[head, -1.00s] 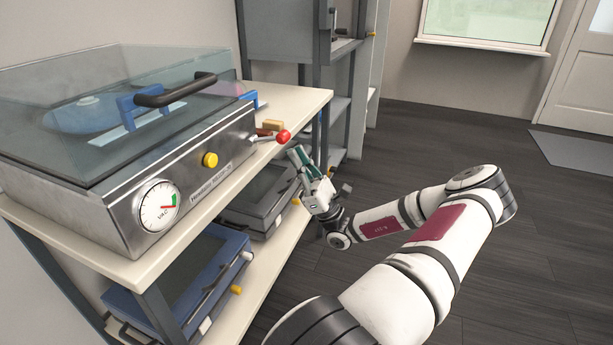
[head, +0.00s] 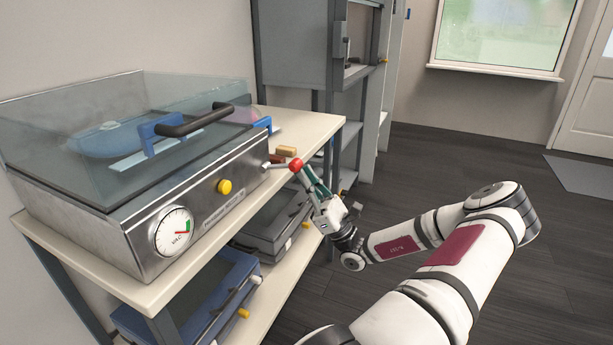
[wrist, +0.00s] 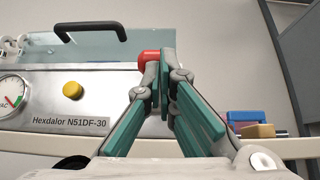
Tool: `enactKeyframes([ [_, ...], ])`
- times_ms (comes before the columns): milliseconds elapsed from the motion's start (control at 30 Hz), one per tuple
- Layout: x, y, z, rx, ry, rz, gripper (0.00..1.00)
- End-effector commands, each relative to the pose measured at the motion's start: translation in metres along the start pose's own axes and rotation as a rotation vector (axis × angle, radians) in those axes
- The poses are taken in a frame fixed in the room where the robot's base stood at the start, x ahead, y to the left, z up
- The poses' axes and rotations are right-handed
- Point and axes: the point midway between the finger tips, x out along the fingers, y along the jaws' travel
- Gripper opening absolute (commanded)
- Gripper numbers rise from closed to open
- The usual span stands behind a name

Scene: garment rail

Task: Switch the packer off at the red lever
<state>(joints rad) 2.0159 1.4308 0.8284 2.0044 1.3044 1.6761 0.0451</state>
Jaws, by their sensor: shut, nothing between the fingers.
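The packer (head: 120,190) is a steel box with a clear lid, standing on a cream shelf at the left. Its red lever knob (head: 296,165) sticks out at the right end of its front. In the wrist view the red knob (wrist: 148,57) shows just beyond my fingertips, partly hidden by them. My gripper (head: 310,178) is shut and empty, its green-padded fingers pointing up at the knob. The fingertips are at or very near the knob; I cannot tell if they touch. The wrist view shows the closed fingertips (wrist: 160,68).
A yellow button (head: 224,186) and a gauge (head: 174,231) are on the packer's front. A wooden block (head: 286,151) lies on the shelf behind the knob. Blue and grey cases (head: 270,235) fill the lower shelf. Open floor (head: 440,155) lies to the right.

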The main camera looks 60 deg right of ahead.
Motion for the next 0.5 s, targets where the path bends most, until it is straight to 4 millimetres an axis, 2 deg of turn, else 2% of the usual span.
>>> enactKeyframes([
  [500,0.0056,0.0001,0.0042,0.003,0.105,0.001,0.00],
])
